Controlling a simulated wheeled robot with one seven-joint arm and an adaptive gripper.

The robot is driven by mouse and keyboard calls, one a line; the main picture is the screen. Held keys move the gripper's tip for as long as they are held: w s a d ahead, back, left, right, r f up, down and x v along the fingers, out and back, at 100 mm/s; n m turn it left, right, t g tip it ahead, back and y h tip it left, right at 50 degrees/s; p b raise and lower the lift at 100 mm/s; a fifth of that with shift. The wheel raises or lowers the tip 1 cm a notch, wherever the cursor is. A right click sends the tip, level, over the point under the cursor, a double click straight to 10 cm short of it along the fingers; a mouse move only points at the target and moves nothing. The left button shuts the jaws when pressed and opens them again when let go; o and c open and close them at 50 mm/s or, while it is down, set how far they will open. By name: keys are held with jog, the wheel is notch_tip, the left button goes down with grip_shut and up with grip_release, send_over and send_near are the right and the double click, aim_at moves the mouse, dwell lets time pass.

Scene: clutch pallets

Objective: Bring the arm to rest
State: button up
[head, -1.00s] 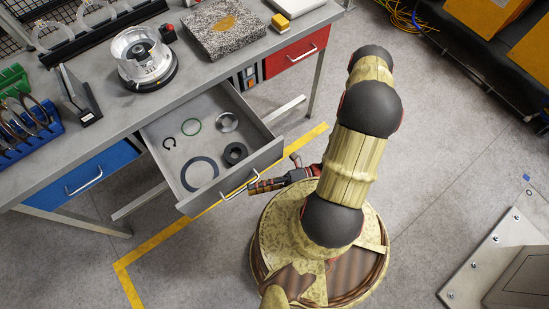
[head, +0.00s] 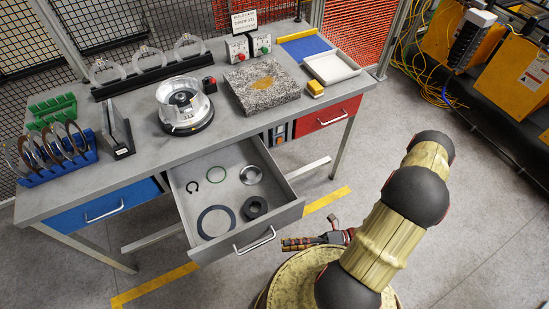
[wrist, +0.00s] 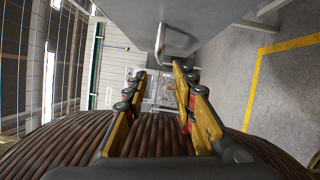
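My gripper (head: 288,243) is low in front of the workbench, just right of the handle (head: 256,241) of the open grey drawer (head: 290,212). In the wrist view my gripper (wrist: 160,82) has its two fingers apart with nothing between them. The drawer handle (wrist: 178,43) shows beyond the fingertips there, apart from them. My arm is bent, with its upper links rising to the right of the drawer in the head view.
A clutch housing (head: 184,105) and granite block (head: 262,87) stand on the bench (head: 225,125). Floor right is clear.

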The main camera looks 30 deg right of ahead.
jog(key=w+d+r+n+g+h, duration=0.25)
jog(key=r+n+g+h, duration=0.25)
jog(key=r+n, duration=0.5)
jog(key=w+d+r+n+g+h, duration=0.2)
jog(key=w+r+n+g+h, duration=0.25)
jog(key=r+n, duration=0.55)
jog(key=s+a+r+n+t+h, duration=0.1)
jog(key=a+r+n+t+h, duration=0.2)
jog(key=r+n, duration=0.6)
jog(key=s+a+r+n+t+h, duration=0.1)
jog(key=a+r+n+t+h, duration=0.2)
jog(key=r+n, duration=0.6)
notch_tip(320, 180, up, 4)
jog(key=shift+f+t+h, duration=0.25)
jog(key=shift+t+h, duration=0.7)
jog(key=shift+t, duration=0.1)
